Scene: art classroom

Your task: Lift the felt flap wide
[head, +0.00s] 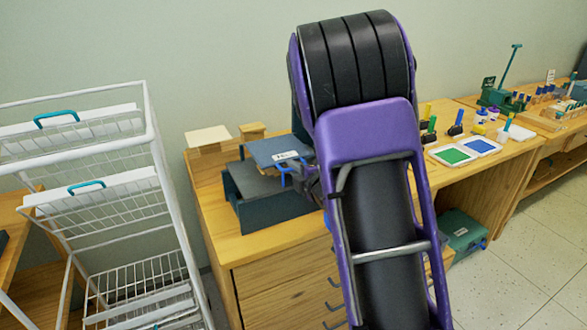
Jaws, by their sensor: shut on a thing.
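A dark grey-green box (268,208) stands on the wooden cabinet top, left of my arm. Above it a blue-grey flap (270,150) with a white label is raised at a tilt, with a gap over the dark surface below. My gripper (297,178) is at the flap's front right edge, by a small blue piece, and is shut on the flap. The fingertips are small and partly hidden, so the exact contact is hard to see. My arm hides the box's right surroundings.
A white wire rack (152,120) with trays stands at the left. Wooden blocks (208,136) sit behind the box. Green and blue paint trays (452,154) and several rollers are on the table to the right. A green case (462,232) is below.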

